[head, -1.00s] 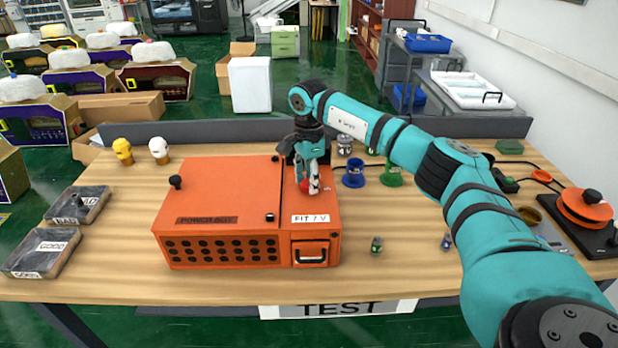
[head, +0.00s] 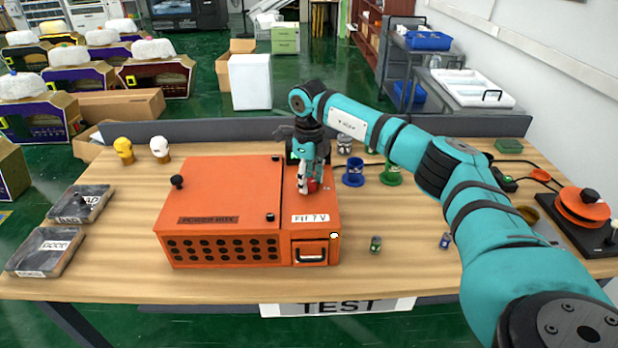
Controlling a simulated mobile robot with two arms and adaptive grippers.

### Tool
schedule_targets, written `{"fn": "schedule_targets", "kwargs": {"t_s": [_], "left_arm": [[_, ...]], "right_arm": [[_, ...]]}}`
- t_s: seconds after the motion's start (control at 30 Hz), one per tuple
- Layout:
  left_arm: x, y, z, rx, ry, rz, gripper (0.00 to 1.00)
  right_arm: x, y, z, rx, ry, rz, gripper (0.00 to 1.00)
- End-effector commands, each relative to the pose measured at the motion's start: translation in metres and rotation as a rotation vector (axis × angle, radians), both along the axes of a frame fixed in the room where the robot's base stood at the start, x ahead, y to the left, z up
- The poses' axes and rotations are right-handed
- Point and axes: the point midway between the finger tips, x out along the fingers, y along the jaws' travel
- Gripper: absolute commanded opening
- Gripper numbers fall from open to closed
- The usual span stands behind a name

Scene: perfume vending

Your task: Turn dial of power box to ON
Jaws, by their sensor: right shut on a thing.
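The orange power box (head: 222,190) sits on the wooden table, with a perforated front and a small handled drawer (head: 310,252) at its front right. My right gripper (head: 307,186) points down over the right part of the box top. It is shut on the red dial (head: 312,184), which is partly hidden by the fingers. The marking around the dial is too small to read. My left gripper is out of view.
Blue (head: 353,172) and green (head: 391,174) cups stand right of the box. Two grey trays (head: 42,250) lie at the left, and yellow and white heads (head: 123,150) stand behind them. Small bottles (head: 375,244) stand at the front right. The front table strip is clear.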

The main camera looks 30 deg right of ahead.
Motion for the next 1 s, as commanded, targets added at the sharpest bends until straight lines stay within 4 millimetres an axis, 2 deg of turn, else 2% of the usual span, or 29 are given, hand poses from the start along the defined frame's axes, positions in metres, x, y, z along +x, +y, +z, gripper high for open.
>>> {"fn": "schedule_targets", "kwargs": {"t_s": [0.4, 1.0], "left_arm": [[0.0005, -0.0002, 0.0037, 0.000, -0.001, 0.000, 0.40], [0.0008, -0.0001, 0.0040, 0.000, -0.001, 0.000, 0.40]], "right_arm": [[0.0018, -0.0007, 0.0031, 0.000, -0.008, -0.218, 0.07], [0.0021, -0.0010, 0.0033, 0.000, -0.010, -0.258, 0.07]]}}
